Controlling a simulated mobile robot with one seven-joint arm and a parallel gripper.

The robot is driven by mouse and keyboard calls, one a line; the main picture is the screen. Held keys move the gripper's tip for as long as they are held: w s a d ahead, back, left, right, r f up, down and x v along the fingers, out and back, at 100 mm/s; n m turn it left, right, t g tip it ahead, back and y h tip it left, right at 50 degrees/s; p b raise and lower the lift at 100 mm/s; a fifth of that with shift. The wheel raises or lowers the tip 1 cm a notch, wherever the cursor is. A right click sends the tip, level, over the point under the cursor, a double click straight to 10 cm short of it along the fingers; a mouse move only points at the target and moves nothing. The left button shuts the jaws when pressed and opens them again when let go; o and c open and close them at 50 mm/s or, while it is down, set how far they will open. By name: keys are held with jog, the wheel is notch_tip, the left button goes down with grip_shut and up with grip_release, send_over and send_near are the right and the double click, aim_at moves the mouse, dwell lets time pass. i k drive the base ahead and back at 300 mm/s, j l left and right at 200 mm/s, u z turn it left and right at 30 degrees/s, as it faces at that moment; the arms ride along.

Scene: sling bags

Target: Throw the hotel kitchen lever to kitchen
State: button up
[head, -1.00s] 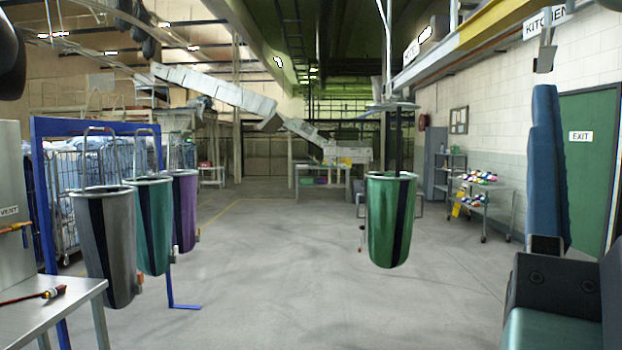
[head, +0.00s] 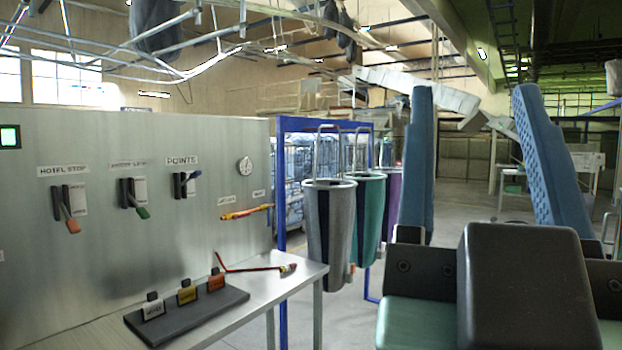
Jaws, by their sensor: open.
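A steel panel (head: 100,270) at left carries several levers. A lever labelled HOTEL STOP has an orange handle (head: 72,226). Beside it is a lever with a green handle (head: 143,212), its label blurred. A lever labelled POINTS has a blue handle (head: 194,174). Lower right, a red-and-yellow handle (head: 246,212) sticks out below two small labels (head: 258,193) that I cannot read. No lever is clearly marked hotel or kitchen as its two positions. My gripper (head: 472,92) stands upright at right, its two blue fingers wide apart and empty. It is well away from the panel.
A steel bench (head: 300,275) juts from the panel, holding a dark block with small tags (head: 190,318) and a red rod (head: 250,268). Grey (head: 330,225) and teal (head: 368,215) sling bags hang beyond, by a blue frame (head: 283,240). Overhead rails cross above.

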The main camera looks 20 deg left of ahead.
aim_at(196, 174)
jog(key=u, duration=1.2)
jog(key=i+j, duration=0.15)
jog(key=i, duration=0.35)
jog(key=i+j, duration=0.2)
jog(key=i, duration=0.35)
jog(key=i+j, duration=0.15)
jog(key=i, duration=0.35)
jog(key=i+j, duration=0.15)
jog(key=i, duration=0.4)
jog(key=i+j, duration=0.2)
jog(key=i, duration=0.3)
